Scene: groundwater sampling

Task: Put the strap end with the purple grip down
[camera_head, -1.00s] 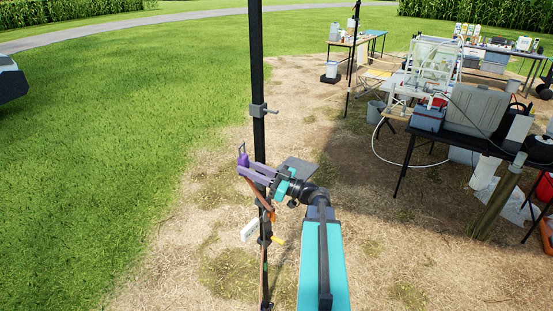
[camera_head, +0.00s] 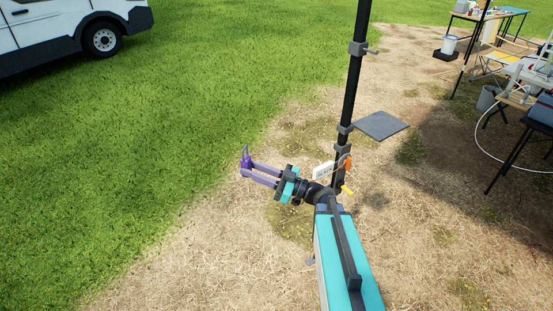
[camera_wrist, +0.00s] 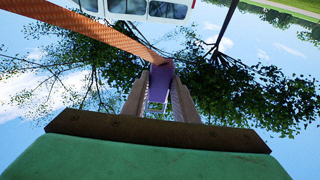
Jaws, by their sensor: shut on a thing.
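My gripper (camera_head: 249,172) is left of the black pole, out over the edge between grass and bare ground. It is shut on the purple grip (camera_head: 246,155), which shows as a small upright purple piece at the fingertips. In the wrist view the purple grip (camera_wrist: 160,84) sits between the two fingers. An orange woven strap (camera_wrist: 100,34) runs from the grip to the upper left there. In the head view most of the strap is hidden; an orange piece (camera_head: 347,161) shows at the pole behind my arm.
The black pole (camera_head: 352,95) stands just right of my gripper, with clamps, a grey plate (camera_head: 380,125) and a white tag (camera_head: 323,170). A white vehicle (camera_head: 65,30) is at upper left. Tables (camera_head: 530,140) stand at right. Grass and ground at left are clear.

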